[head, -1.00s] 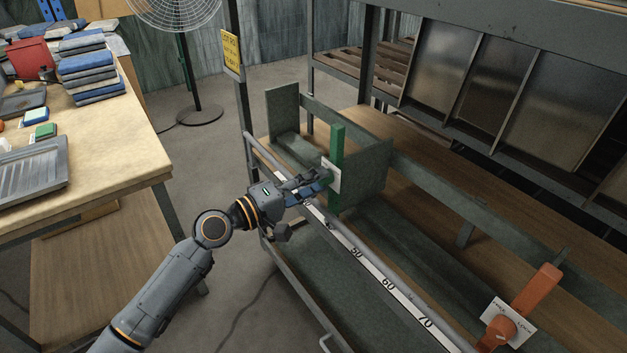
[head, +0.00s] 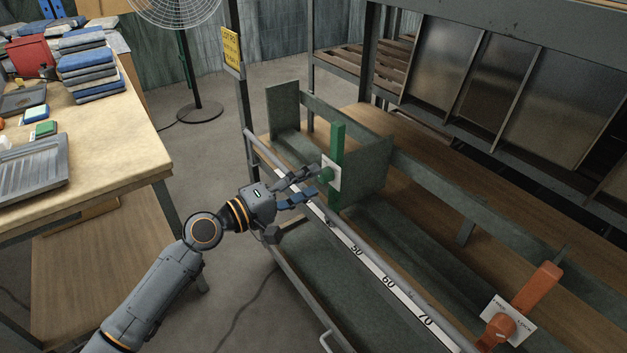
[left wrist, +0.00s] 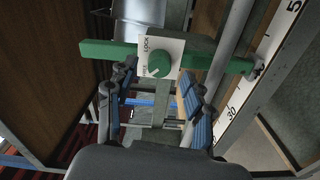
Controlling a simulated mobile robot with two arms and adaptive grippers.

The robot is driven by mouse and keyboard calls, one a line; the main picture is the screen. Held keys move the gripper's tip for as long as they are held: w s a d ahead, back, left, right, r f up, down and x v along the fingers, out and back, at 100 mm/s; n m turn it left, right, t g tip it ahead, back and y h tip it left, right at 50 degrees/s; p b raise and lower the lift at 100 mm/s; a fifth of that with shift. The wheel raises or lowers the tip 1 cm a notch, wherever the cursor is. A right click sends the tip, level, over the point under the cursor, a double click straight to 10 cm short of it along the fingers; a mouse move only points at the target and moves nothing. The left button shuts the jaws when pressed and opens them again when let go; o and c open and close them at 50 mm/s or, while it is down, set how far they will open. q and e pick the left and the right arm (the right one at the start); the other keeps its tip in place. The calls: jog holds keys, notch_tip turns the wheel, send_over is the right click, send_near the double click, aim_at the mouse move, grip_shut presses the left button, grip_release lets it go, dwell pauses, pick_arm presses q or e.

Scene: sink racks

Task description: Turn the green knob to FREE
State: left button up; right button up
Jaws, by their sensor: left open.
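The green knob (head: 327,174) sits on a white plate (head: 333,181) fixed to an upright green bar (head: 338,148) on the rack. In the left wrist view the knob (left wrist: 159,64) shows between and beyond the fingertips. LOCK is readable on the plate (left wrist: 173,47); smaller lettering lies left of the knob. A pale mark on the knob faces lower left, towards that lettering. My left gripper (head: 311,184) is open and empty, just short of the knob and apart from it. Its fingers (left wrist: 155,82) flank the knob in the left wrist view. My right gripper is out of view.
A rail with a number scale (head: 385,285) runs along the rack front below my gripper. An orange handle (head: 535,300) with its own plate is at lower right. A wooden table (head: 110,150) with stacked items stands left.

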pick_arm(q)
jog(key=v, duration=1)
jog(key=s+a+f+m+g+y, duration=0.1)
jog(key=s+a+f+y, duration=0.2)
jog(key=f, duration=1)
jog(key=s+a+f+m+g+y, duration=0.15)
jog(key=s+f+y, duration=0.3)
jog(key=f, duration=0.75)
jog(key=s+a+f+m+g+y, duration=0.15)
jog(key=s+f, duration=0.25)
jog(key=f, duration=0.9)
jog(key=s+a+f+m+g+y, duration=0.2)
jog(key=s+f+y, duration=0.1)
jog(key=s+f, duration=0.55)
jog(key=s+a+f+m+g+y, duration=0.1)
jog(key=s+a+f+g+y, duration=0.3)
jog(key=s, duration=0.7)
jog(key=s+a+h+p, duration=0.1)
jog(key=s+p, duration=1.4)
jog(key=shift+r+m, duration=0.3)
jog(key=shift+r, duration=0.1)
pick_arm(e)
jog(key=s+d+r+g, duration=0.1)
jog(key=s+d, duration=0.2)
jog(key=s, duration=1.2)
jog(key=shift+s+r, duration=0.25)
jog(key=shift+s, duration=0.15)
